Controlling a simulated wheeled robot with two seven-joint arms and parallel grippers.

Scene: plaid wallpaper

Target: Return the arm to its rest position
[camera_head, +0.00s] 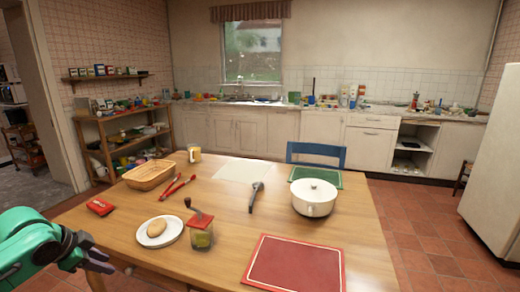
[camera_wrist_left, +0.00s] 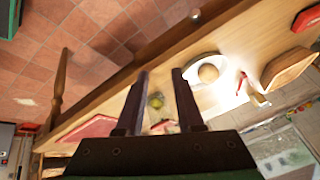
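My left gripper (camera_head: 103,263) hangs at the lower left in the head view, beside the wooden table's (camera_head: 219,200) near left corner and holding nothing. In the left wrist view its two dark fingers (camera_wrist_left: 159,74) stand apart with an empty gap between them. The white plate (camera_head: 172,232) with a brown bread roll (camera_head: 157,227) is the nearest tableware, to the gripper's right. It also shows beyond the fingers in the wrist view (camera_wrist_left: 190,74). My right gripper is in neither view.
On the table are a red packet (camera_head: 100,206), a wicker basket (camera_head: 149,175), red tongs (camera_head: 177,186), a red-topped jar (camera_head: 200,231), a white pot (camera_head: 314,198) and a red board (camera_head: 294,264). Tiled floor (camera_wrist_left: 50,55) lies open beside the table.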

